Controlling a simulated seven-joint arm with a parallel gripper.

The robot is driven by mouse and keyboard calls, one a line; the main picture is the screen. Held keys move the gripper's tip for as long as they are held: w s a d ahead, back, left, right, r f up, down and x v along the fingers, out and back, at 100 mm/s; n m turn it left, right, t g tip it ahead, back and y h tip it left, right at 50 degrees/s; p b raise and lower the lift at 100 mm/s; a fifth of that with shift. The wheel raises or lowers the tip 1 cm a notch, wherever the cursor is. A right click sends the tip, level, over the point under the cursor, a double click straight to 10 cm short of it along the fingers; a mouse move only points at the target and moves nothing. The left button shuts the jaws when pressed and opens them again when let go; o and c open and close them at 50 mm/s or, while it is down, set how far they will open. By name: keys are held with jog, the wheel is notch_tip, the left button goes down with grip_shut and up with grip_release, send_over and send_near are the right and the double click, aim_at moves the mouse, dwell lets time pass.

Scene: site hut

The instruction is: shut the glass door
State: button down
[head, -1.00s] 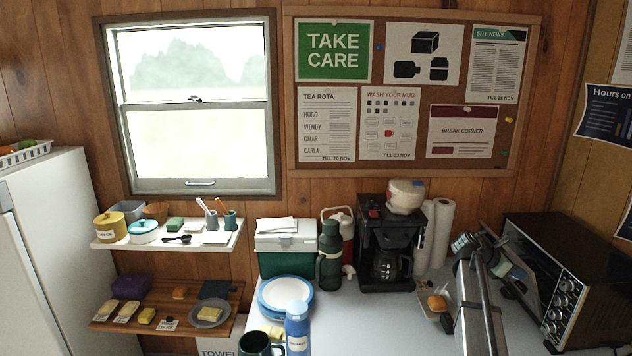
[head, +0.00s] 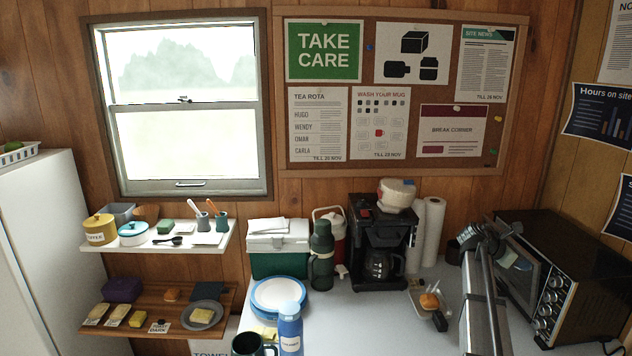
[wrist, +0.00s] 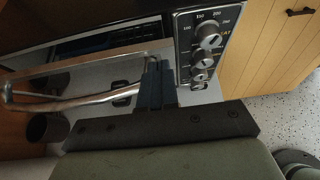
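The glass door (wrist: 85,68) of the dark toaster oven (head: 578,262) stands partly open in the wrist view. Its pale frame slants out from the oven front, and a dark gap shows behind it. A silver bar handle (wrist: 75,102) runs along its outer side. My gripper (wrist: 157,70) is beside the right end of the handle, close to the control panel; its dark fingers look together, with nothing seen between them. I cannot tell whether they touch the door. In the head view my gripper (head: 487,236) is left of the oven front, and my arm hides part of the door.
Oven knobs (wrist: 205,50) are just right of my fingers. Left of my arm, a bread roll (head: 429,301) lies on a small board. A coffee machine (head: 380,245), paper towel rolls (head: 427,240), a green flask (head: 321,255) and a blue bottle (head: 289,328) stand further left.

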jog(key=shift+d+r, duration=0.1)
jog(key=shift+d, duration=0.35)
jog(key=shift+d+r, duration=0.2)
jog(key=shift+d, duration=0.6)
jog(key=shift+a, duration=0.1)
jog(key=f+v, duration=0.1)
jog(key=v, duration=0.6)
jog(key=shift+a, duration=0.35)
jog(key=shift+f, duration=0.2)
